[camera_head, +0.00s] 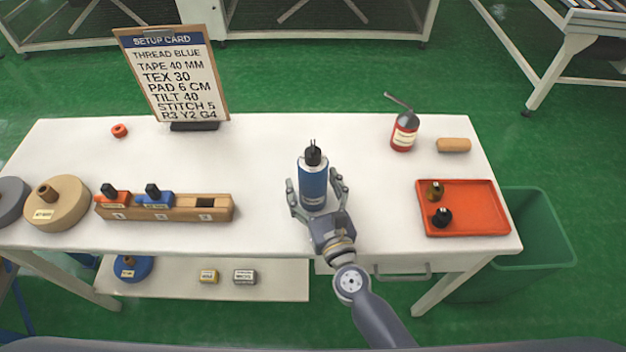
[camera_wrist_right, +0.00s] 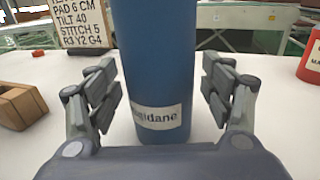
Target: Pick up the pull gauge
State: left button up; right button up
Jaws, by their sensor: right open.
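A blue cylinder (camera_head: 313,183) with a black top and thin prongs stands upright on the white table. It also fills the middle of the right wrist view (camera_wrist_right: 157,60), where its pale label is only partly readable. No label naming a pull gauge shows, so I cannot tell if this is it. My right gripper (camera_head: 319,188) is open, with its fingers on either side of the cylinder. In the right wrist view (camera_wrist_right: 160,98) gaps show between both fingers and the cylinder. My left gripper is not in view.
A wooden block (camera_head: 222,208) with red and blue pieces stands left of my gripper. The orange tray (camera_head: 480,210) with two small items and the red can (camera_head: 403,135) are to the right. The setup card (camera_head: 180,80) stands behind left. The table's middle back is clear.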

jog(key=shift+c, duration=0.3)
jog(key=c, duration=1.4)
jog(key=shift+r, duration=0.15)
jog(key=shift+c, duration=1)
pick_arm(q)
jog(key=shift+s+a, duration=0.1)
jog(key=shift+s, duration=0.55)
